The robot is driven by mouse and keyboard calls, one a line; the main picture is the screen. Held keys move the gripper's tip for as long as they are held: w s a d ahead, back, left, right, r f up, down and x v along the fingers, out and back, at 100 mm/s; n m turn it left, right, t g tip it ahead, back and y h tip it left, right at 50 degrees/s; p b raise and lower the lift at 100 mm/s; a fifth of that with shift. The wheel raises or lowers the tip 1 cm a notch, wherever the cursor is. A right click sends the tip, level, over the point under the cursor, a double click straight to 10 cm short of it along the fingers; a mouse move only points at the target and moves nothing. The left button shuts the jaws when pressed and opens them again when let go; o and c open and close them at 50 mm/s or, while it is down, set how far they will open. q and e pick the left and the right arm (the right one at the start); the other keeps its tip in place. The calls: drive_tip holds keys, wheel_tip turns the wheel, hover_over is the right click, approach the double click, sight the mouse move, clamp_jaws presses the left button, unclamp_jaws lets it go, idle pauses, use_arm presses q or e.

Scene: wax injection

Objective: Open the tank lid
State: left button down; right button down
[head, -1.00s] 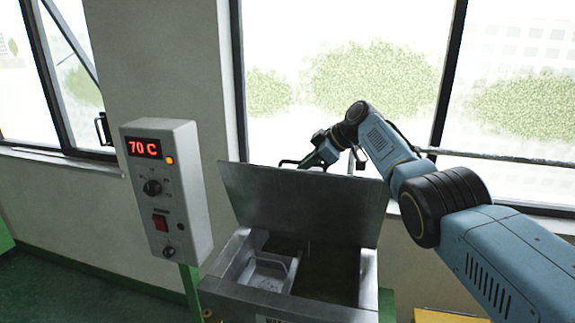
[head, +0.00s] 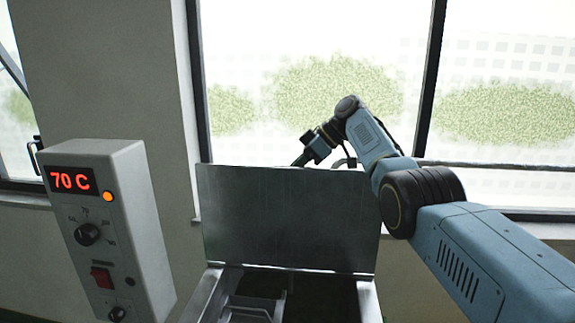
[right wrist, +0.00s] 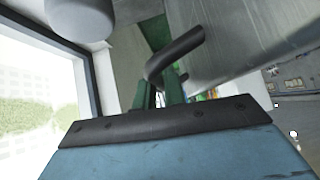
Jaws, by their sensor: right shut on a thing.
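The grey metal tank lid (head: 288,215) stands raised, near upright, at the back of the tank (head: 368,300) in the head view. The tank's opening shows below it, cut off by the bottom edge. My right gripper (head: 303,158) is at the lid's top edge, partly hidden behind it. The grip itself is partly hidden by the wrist housing. My left gripper is not in view.
A control box (head: 100,225) reading 70 C stands left of the tank. Windows with a dark frame (head: 425,90) and a wall lie behind. Inside the tank, a light metal fitting (head: 255,308) shows at the bottom.

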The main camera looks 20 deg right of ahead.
drive_tip(key=shift+w+d+f, duration=0.15)
drive_tip(key=shift+f, duration=0.15)
idle(0.4)
drive_tip(key=c, duration=1.5)
unclamp_jaws()
drive_tip(key=shift+w, duration=0.1)
drive_tip(key=shift+r, duration=0.2)
